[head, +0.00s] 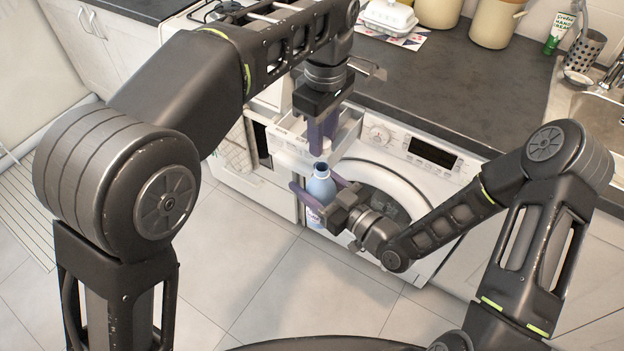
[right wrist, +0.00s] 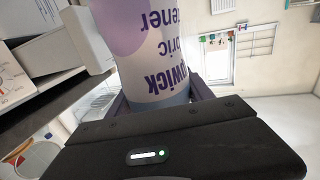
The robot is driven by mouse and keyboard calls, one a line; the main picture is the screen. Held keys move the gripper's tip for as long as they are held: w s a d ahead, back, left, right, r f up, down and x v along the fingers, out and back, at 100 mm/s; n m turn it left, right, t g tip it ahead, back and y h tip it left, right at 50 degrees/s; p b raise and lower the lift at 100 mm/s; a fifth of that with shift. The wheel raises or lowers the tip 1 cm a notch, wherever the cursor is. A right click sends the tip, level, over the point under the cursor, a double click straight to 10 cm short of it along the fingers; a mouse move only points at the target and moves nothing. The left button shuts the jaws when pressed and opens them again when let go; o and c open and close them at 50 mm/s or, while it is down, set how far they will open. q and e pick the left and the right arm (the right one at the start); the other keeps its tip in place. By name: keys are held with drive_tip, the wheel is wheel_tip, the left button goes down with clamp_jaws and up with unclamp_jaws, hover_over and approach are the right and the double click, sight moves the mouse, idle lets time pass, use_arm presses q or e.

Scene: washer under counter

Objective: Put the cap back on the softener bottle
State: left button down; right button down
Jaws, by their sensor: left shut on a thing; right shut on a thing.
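The softener bottle (head: 319,187) is light blue and white with an open dark mouth at its top. It stands roughly upright in front of the washer in the head view. My right gripper (head: 318,199) is shut around its body, and the labelled bottle (right wrist: 150,50) fills the upper middle of the right wrist view. My left gripper (head: 325,138) points down just above the bottle mouth, with a small gap, and is shut. The cap is mostly hidden between its purple fingers, and I cannot make out its outline.
The white washer (head: 440,185) with its round door stands behind the bottle. Its detergent drawer (head: 285,140) is pulled out beside my left gripper. The dark counter (head: 455,85) runs above, holding tan canisters (head: 494,22). The tiled floor in front is clear.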

sight(322, 167)
use_arm(q)
drive_tip(key=shift+f, duration=1.8)
drive_tip(key=shift+f, duration=0.85)
drive_tip(key=shift+f, duration=0.6)
idle(0.4)
